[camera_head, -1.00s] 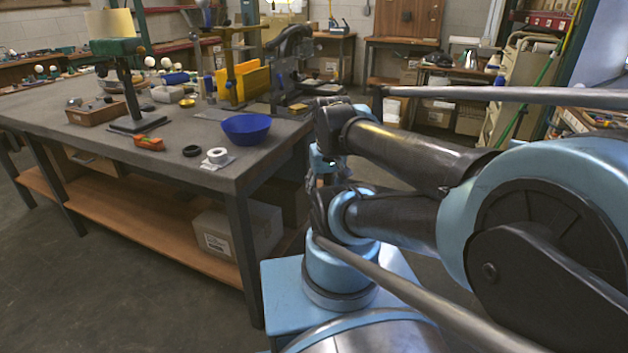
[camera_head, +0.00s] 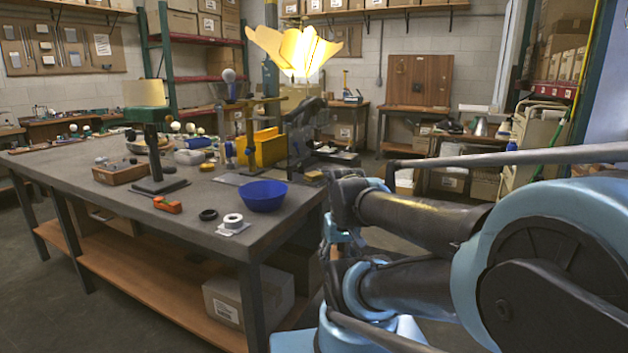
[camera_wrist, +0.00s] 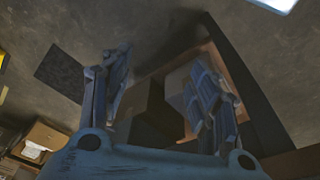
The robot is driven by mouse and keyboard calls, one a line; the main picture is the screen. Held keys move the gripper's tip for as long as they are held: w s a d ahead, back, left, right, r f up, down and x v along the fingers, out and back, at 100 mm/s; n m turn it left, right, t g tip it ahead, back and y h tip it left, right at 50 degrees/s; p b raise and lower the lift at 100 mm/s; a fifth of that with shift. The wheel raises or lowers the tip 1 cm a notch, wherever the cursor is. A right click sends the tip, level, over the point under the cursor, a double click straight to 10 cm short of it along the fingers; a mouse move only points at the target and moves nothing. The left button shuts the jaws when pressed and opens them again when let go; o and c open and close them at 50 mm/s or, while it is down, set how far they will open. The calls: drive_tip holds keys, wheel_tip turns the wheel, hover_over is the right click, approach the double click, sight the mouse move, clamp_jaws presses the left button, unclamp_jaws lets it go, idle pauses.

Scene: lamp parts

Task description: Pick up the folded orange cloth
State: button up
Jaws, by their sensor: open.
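I cannot make out a folded orange cloth for certain in either view. A small orange object (camera_head: 167,205) lies near the front edge of the workbench (camera_head: 120,207); it looks more like a tool or dispenser than cloth. A small tan-orange patch (camera_head: 314,175) lies near the bench's right end, too small to identify. In the wrist view my gripper (camera_wrist: 163,88) is open, its two fingers wide apart with nothing between them. Beyond them are the grey floor and boxes on a wooden shelf. In the head view my gripper cannot be told apart from the folded arm.
A blue bowl (camera_head: 262,196), a white tape roll (camera_head: 233,221) and a black ring (camera_head: 208,214) sit near the bench's front right corner. A cardboard box (camera_head: 245,295) is on the lower shelf.

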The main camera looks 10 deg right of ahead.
drive_tip(key=o, duration=0.4)
wheel_tip(320, 180, up, 2)
drive_tip(key=shift+r, duration=0.1)
drive_tip(key=w+d+r+n+t+y, duration=0.1)
drive_tip(key=w+r+n, duration=0.1)
drive_tip(key=w+r, duration=0.9)
drive_tip(key=w+d+r+n+y, duration=0.15)
drive_tip(key=w+r, duration=0.45)
drive_tip(key=w, duration=0.8)
drive_tip(key=w+d+r+n+t, duration=0.1)
drive_tip(key=w+r+n, duration=0.2)
drive_tip(key=w+r, duration=0.8)
hover_over(314, 174)
drive_tip(key=s, duration=0.1)
drive_tip(key=f, duration=0.8)
drive_tip(key=d+f, duration=0.1)
drive_tip(key=f, duration=0.4)
drive_tip(key=shift+s+f, duration=0.1)
drive_tip(key=shift+s, duration=0.1)
drive_tip(key=shift+s+x, duration=0.2)
drive_tip(key=shift+x, duration=2.65)
